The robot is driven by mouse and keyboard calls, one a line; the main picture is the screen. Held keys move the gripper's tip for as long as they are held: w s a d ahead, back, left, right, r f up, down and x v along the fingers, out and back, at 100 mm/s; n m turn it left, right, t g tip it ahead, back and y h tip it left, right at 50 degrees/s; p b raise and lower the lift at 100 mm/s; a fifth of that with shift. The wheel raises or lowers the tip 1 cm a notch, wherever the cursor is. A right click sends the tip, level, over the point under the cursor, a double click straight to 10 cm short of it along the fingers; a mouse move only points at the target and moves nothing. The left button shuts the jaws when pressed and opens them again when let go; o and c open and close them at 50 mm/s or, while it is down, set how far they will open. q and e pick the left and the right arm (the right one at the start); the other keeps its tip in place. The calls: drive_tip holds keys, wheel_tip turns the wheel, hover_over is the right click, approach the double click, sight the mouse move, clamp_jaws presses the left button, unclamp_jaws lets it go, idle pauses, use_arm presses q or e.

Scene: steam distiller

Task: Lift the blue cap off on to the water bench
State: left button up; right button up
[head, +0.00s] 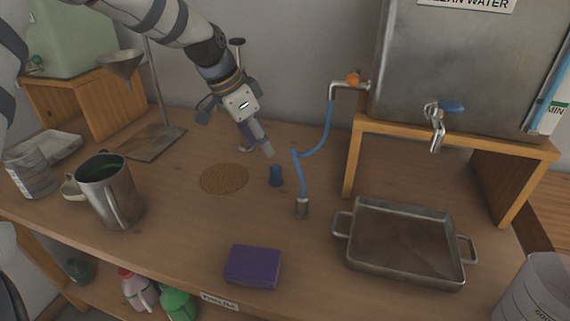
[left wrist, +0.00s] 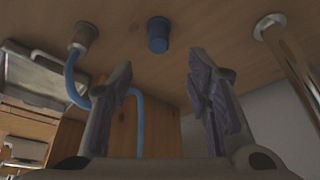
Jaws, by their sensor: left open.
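The small blue cap (head: 276,175) stands upright on the wooden bench (head: 200,230), right of the round cork mat. It also shows in the left wrist view (left wrist: 158,36), beyond the gap between the fingertips. My left gripper (head: 236,128) is open and empty, above and behind the cap in the head view. Its two fingers (left wrist: 158,80) are spread wide in the left wrist view, and neither touches the cap. My right gripper is not in view.
A blue hose (head: 328,125) runs from the tank's tap to a metal fitting (head: 301,208) close right of the cap. A thin metal post (left wrist: 285,55) stands on the other side. A cork mat (head: 224,179), purple block (head: 252,266), metal pan (head: 356,262) and steel jug (head: 110,195) lie around.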

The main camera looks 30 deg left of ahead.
sight(275, 166)
use_arm(q)
drive_tip(key=x, duration=0.5)
drive_tip(key=b+x, duration=0.1)
drive_tip(key=x, duration=0.3)
drive_tip(key=shift+s+d+f, duration=0.1)
drive_tip(key=shift+f, duration=0.35)
drive_tip(key=shift+r, duration=0.15)
clamp_jaws()
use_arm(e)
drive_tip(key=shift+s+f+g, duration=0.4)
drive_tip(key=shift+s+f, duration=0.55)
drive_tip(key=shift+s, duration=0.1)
